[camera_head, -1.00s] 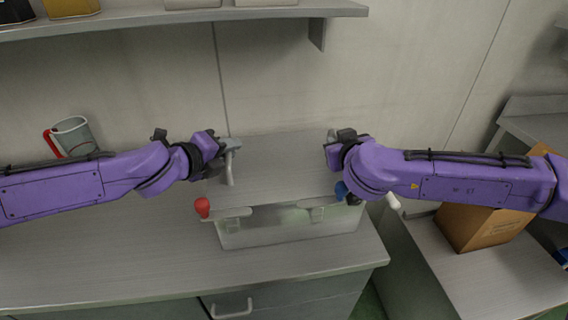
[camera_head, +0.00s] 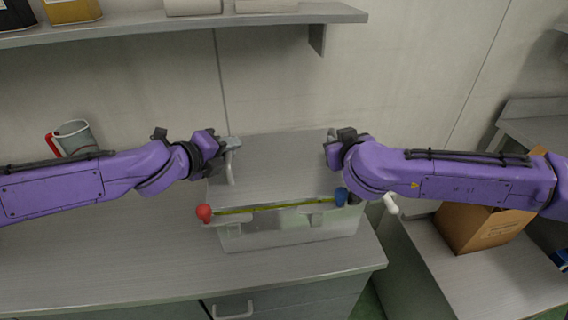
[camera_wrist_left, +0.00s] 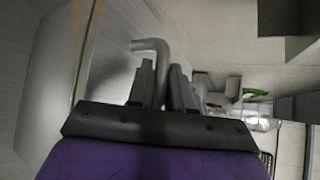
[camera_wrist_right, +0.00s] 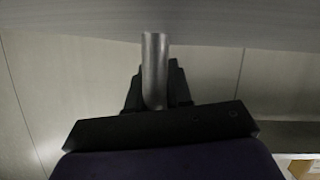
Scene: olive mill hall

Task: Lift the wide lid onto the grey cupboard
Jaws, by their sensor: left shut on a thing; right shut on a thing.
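The wide grey lid (camera_head: 275,165) lies above a clear bin (camera_head: 290,232) on the counter, roughly level. My left gripper (camera_head: 230,145) is shut on the lid's left handle (camera_head: 229,168), a bent grey tube that also shows between the fingers in the left wrist view (camera_wrist_left: 160,70). My right gripper (camera_head: 332,150) is shut on the right handle, mostly hidden in the head view but plain in the right wrist view (camera_wrist_right: 154,75). The lid's underside and its gap to the bin are hard to see. I cannot tell which grey unit is the cupboard.
A jug (camera_head: 75,137) stands behind my left arm. A shelf (camera_head: 180,20) hangs above. A cardboard box (camera_head: 485,225) stands on a lower surface at right.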

